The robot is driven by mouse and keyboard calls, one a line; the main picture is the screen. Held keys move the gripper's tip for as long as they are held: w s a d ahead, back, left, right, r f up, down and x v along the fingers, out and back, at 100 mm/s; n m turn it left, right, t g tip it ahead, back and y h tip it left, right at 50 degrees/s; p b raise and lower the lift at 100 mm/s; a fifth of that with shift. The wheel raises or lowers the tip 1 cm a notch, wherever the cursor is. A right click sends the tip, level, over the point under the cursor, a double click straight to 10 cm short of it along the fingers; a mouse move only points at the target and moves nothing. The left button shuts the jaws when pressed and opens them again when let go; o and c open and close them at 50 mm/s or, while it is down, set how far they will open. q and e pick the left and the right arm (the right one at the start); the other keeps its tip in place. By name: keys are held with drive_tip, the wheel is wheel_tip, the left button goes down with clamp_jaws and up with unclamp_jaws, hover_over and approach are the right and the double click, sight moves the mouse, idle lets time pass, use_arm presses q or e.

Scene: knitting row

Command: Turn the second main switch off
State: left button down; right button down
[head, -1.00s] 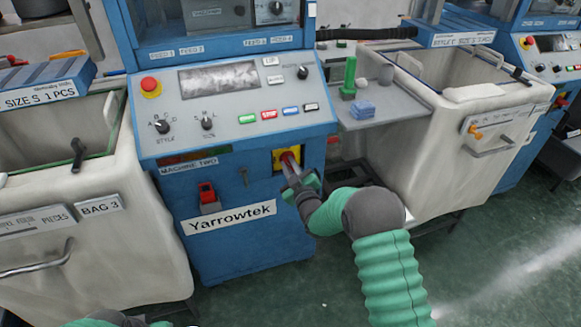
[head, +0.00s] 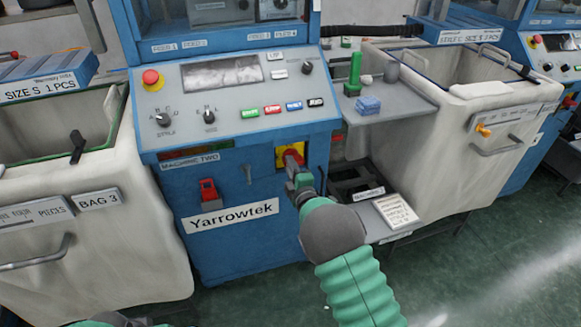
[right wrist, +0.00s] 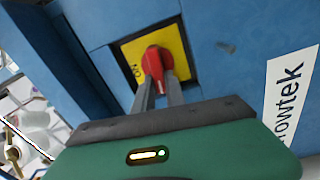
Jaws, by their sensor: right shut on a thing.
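The main switch, a red rotary handle on a yellow plate (head: 286,157), sits on the lower right of the blue front of the machine labelled "MACHINE TWO" (head: 190,162). In the right wrist view the red handle (right wrist: 156,62) fills the space between my fingertips, and the yellow plate (right wrist: 183,42) shows around it. My right gripper (head: 296,172) is shut on the handle; its fingers (right wrist: 158,85) lie on either side of it. Part of the plate's lettering is hidden. Of my left arm, only a green part shows at the bottom left edge; its gripper is out of view.
A red emergency button (head: 151,77) and several coloured buttons sit on the grey panel above. A second red part (head: 207,191) is on the front near "Yarrowtek" (head: 233,216). White bags (head: 90,220) flank the machine; a grey shelf (head: 405,108) juts out right.

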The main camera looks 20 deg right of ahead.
drive_tip(key=shift+f+n, duration=0.35)
drive_tip(key=shift+n, duration=0.25)
drive_tip(key=c, duration=1.4)
unclamp_jaws()
drive_tip(key=shift+r, duration=0.1)
drive_tip(key=s+p, duration=0.1)
drive_tip(key=s, duration=0.4)
drive_tip(key=s+p, duration=0.1)
drive_tip(key=s, duration=0.5)
drive_tip(key=s+p, duration=0.1)
drive_tip(key=s, duration=0.4)
drive_tip(key=shift+s+d, duration=0.25)
drive_tip(key=shift+s, duration=0.15)
